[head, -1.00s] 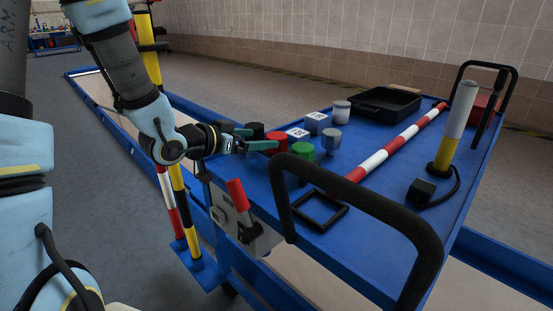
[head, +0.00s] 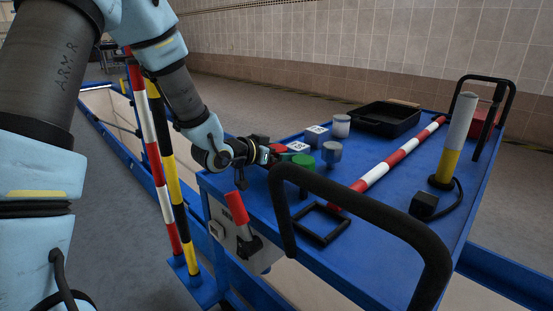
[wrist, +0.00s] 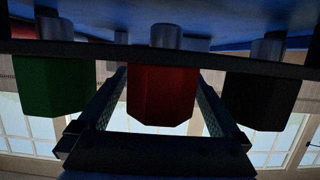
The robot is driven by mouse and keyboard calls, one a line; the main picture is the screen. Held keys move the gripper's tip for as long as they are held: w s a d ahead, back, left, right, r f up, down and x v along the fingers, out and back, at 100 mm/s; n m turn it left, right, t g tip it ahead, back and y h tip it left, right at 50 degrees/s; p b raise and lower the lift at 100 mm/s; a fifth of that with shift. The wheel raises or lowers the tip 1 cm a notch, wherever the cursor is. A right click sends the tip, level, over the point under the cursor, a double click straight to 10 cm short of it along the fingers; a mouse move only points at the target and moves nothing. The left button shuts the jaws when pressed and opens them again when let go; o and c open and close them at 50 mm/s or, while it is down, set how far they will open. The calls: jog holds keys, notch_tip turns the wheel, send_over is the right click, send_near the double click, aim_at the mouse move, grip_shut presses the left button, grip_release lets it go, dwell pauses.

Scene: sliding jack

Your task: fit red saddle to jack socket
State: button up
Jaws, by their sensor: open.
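I cannot make out the jack socket.
A green piece (head: 303,164) and grey cylinders (head: 332,152) stand close by. A black handrail (head: 365,205) crosses the cart's near end. A black tray (head: 385,118), a red-white bar (head: 400,155) and a grey-yellow post (head: 456,140) are farther right. Striped poles (head: 163,170) stand left.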

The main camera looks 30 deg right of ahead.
jog(key=shift+c, duration=0.2)
grip_shut()
dwell(0.6)
